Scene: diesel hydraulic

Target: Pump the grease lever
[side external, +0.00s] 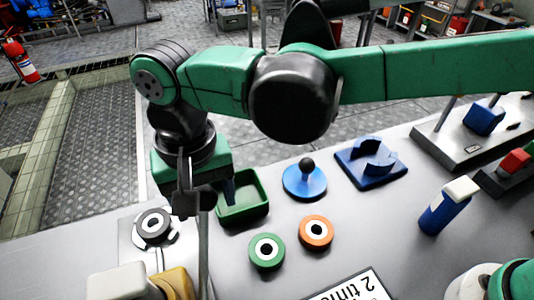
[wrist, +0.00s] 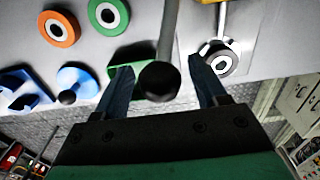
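The grease lever is a thin grey rod that stands up from the bench in the side view (side external: 204,255). Its dark ball end shows in the wrist view (wrist: 160,82). My gripper points down over the lever's top end in the side view (side external: 206,197). In the wrist view my gripper (wrist: 165,85) is open, with a finger on each side of the ball. A gap shows on both sides, wider on the right. The depth of the ball between the fingers is hard to tell. The lever's base is hidden in both views.
A green tray (side external: 260,207) stands close right of my gripper. A dark ring (side external: 153,227) sits on a plate at left. A green ring (side external: 267,251), an orange ring (side external: 316,232), a blue disc with a knob (side external: 305,185) and a blue bottle (side external: 437,218) stand farther right.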

